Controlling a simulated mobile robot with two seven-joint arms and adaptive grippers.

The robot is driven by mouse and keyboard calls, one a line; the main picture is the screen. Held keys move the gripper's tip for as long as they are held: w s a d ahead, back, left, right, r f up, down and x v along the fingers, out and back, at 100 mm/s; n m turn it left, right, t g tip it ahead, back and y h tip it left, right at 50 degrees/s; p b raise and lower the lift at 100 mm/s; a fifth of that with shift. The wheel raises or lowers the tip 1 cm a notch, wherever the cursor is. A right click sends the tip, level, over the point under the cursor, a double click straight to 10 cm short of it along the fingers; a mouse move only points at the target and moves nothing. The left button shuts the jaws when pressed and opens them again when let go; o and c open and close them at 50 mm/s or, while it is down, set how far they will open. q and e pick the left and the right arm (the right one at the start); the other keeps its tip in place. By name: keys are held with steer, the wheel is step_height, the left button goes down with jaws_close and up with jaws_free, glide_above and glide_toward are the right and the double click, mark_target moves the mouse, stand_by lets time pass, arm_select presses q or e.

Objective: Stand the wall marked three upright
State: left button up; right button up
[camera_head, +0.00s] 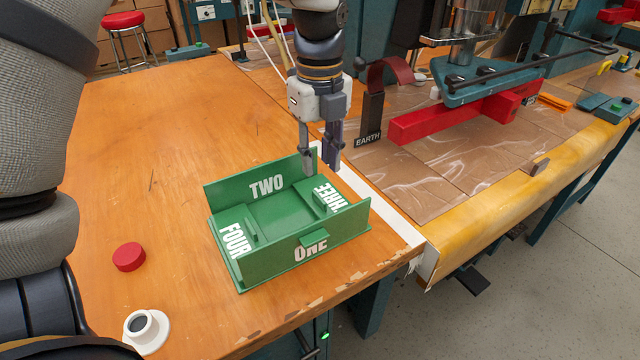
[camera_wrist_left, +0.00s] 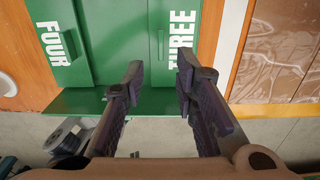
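The green box (camera_head: 262,265) sits near the right corner of the wooden table. Its wall marked three (camera_head: 339,205) lies flat at the right side, its white lettering facing up; it also shows in the left wrist view (camera_wrist_left: 182,38). The walls marked one (camera_head: 285,258) and two (camera_head: 240,190) stand upright; the wall marked four (camera_head: 235,240) lies flat at the left. My left gripper (camera_head: 321,165) points down above the box's far right part, close to wall three. In the left wrist view, its fingers (camera_wrist_left: 159,78) are apart with nothing between them. My right gripper is out of view.
A red disc (camera_head: 129,257) and a white ring-shaped part (camera_head: 146,331) lie on the table at front left. A dark post marked EARTH (camera_head: 370,118) and a red beam (camera_head: 450,120) stand beyond at right.

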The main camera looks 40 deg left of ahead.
mark_target(319, 197)
arm_select(q)
step_height(319, 197, down, 8)
steer(key=shift+w+f+b, duration=0.1)
steer(key=shift+b, duration=0.2)
jaws_close()
